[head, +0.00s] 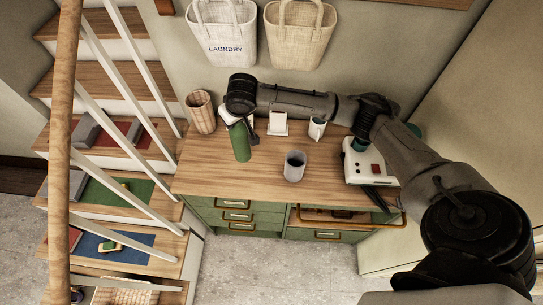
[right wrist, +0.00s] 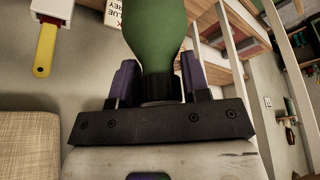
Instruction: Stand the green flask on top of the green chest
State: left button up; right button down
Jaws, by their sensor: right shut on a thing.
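The green chest (head: 236,216) has green drawer fronts and a wooden top. My right arm reaches in from the right across the back of the chest top. My right gripper (head: 238,121) is shut on the green flask (head: 241,143), near the left part of the top. In the right wrist view, the gripper (right wrist: 150,85) has its purple fingers on either side of the dark neck of the flask (right wrist: 163,38). In the head view the flask looks nearly upright; I cannot tell whether its base touches the wood. My left gripper is not in view.
A stair rail (head: 62,150) stands left. Bare wood lies around the flask.

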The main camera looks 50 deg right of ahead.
aim_at(238, 138)
jog(key=shift+f, duration=5.05)
jog(key=shift+f+p, duration=0.1)
jog(key=shift+p, duration=0.2)
jog(key=c, duration=0.6)
grip_release()
